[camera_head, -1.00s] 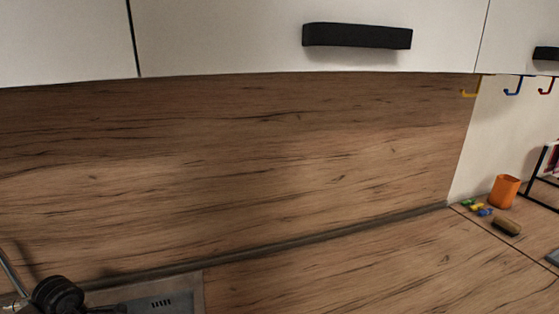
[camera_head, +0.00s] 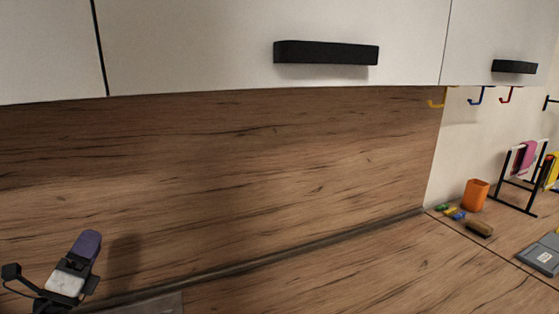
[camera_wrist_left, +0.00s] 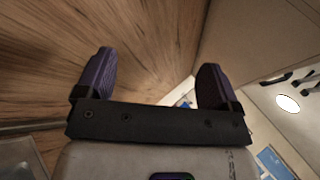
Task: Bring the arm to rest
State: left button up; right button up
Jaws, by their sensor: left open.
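My left gripper (camera_head: 82,255) shows at the lower left of the head view, in front of the wood splashback (camera_head: 250,180). One purple finger points up there. In the left wrist view both purple fingers of my left gripper (camera_wrist_left: 155,80) stand wide apart with nothing between them. It is open and empty, and it appears to touch nothing. My right gripper is in neither view.
White cupboards with black handles (camera_head: 325,53) hang above. At the right are an orange cup (camera_head: 475,195), a brown brush-like block (camera_head: 479,229), small coloured pieces (camera_head: 450,212), a black rack (camera_head: 520,190) and a grey device (camera_head: 543,254). The middle counter (camera_head: 350,270) is clear.

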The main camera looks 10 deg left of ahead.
pick_arm(q)
jog(key=s+d+f+n+g+y+p, duration=0.3)
jog(key=s+d+f+n+g+p, duration=0.3)
jog(key=n, duration=0.5)
jog(key=s+d+f+n+g+y+p, duration=0.35)
jog(key=s+n+g+p, duration=0.4)
jog(key=n, duration=0.35)
jog(key=s+d+r+n+g+h+p, duration=0.1)
jog(key=s+d+g+p, duration=0.1)
jog(key=s+d+p, duration=0.2)
jog(key=s+d+r+g+h+p, duration=0.2)
jog(key=s+d+p, duration=0.2)
jog(key=s+p, duration=0.7)
jog(key=s+d+r+n+g+h+p, duration=0.1)
jog(key=s+d+g+h+p, duration=0.1)
jog(key=s+p, duration=0.5)
jog(key=shift+s+d+r+n+g, duration=0.3)
jog(key=shift+s+d+g, duration=0.1)
jog(key=shift+d, duration=0.5)
